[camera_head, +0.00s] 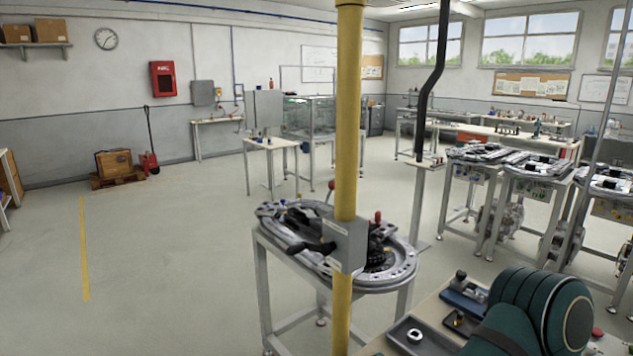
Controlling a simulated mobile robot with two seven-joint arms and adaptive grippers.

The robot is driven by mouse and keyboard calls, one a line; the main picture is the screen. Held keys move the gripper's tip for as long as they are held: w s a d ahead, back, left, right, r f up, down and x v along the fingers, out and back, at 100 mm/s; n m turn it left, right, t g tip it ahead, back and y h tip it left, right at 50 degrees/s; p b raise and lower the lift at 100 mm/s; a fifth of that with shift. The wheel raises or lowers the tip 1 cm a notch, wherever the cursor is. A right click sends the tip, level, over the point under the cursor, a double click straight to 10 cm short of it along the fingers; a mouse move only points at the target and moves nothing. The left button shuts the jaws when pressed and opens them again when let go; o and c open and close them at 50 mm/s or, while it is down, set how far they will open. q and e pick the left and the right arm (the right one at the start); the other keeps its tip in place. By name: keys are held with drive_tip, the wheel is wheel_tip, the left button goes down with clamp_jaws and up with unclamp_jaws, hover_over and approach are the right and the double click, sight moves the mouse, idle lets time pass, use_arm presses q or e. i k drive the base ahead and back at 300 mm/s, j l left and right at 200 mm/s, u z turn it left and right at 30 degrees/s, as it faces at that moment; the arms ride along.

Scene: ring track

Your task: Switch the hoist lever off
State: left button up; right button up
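A yellow post (346,120) stands upright in the middle of the view and carries a grey box (348,246) at ring-track height. A dark handle-like bar (310,248) sticks out to the left beside the box; it looks like the hoist lever, but I cannot be sure of its setting. Red-tipped knobs (378,216) show close to the post. Behind it lies the grey oval ring track (395,278) on a metal stand, with dark parts inside it, partly hidden by the post. Neither of my grippers is in view.
A teal rounded body (545,308) fills the lower right beside a bench with a grey tray (418,338). A black bent pole (429,90) rises behind the post. More track stations (540,170) stand at right.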

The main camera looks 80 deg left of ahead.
sight(331, 185)
drive_tip(key=u, duration=2.4)
drive_tip(key=i+j+z, duration=0.1)
drive_tip(key=i+j, duration=0.2)
drive_tip(key=j, duration=0.2)
drive_tip(key=z, duration=0.05)
